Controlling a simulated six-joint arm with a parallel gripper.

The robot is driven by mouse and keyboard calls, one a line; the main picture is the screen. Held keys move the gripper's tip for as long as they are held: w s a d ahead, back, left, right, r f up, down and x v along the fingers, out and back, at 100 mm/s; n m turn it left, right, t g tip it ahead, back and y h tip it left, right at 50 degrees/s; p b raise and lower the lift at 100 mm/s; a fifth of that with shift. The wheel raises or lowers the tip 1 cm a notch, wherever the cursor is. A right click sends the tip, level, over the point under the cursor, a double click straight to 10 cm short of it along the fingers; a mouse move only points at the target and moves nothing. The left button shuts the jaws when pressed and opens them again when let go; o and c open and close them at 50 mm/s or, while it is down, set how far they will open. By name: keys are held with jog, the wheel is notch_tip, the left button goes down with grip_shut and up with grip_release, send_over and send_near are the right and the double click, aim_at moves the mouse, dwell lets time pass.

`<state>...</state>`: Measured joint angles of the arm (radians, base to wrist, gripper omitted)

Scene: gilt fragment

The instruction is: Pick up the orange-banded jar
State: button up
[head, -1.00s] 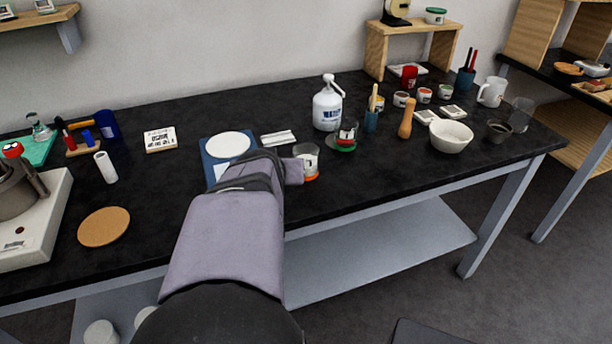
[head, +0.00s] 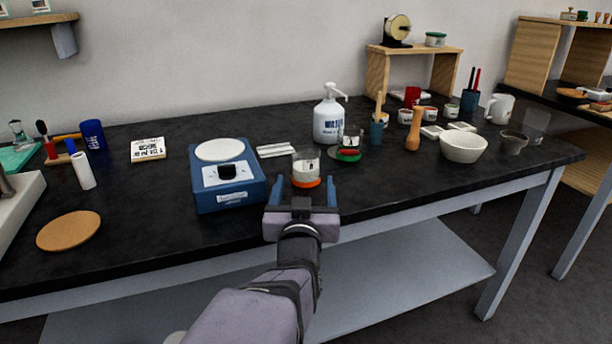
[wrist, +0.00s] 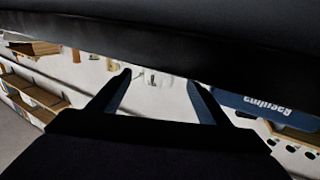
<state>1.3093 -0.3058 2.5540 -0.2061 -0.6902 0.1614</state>
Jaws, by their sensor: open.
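The orange-banded jar (head: 306,167) stands upright on the black bench near its front edge. It is a clear glass beaker shape with pale contents and an orange band at its base. My gripper (head: 304,186) is open, its two blue fingers pointing toward the jar from the front. The jar appears between or just beyond the fingertips; I cannot tell the exact gap. In the wrist view my open fingers (wrist: 160,88) show, but I cannot make out the jar there.
A blue hotplate (head: 230,190) stands close to the left. A green-based jar (head: 348,148) and a white pump bottle (head: 327,122) stand just behind to the right. A white bowl (head: 464,146) is farther right. The bench front right of the jar is clear.

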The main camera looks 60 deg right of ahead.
aim_at(306, 170)
jog(key=shift+w+d+r+p, duration=0.15)
jog(key=shift+w+d+p, duration=0.15)
jog(key=shift+d+p, duration=0.45)
jog(key=shift+w+d+p, duration=0.1)
jog(key=shift+d+p, duration=0.1)
jog(key=shift+p, duration=0.3)
jog(key=shift+d+p, duration=0.1)
jog(key=shift+p, duration=0.35)
jog(key=shift+w+d+r+p, duration=0.1)
jog(key=shift+w+d+p, duration=0.15)
jog(key=shift+p, duration=0.75)
jog(key=p, duration=0.3)
jog(key=shift+d, duration=0.3)
jog(key=shift+x, duration=1.9)
jog(key=c, duration=1.3)
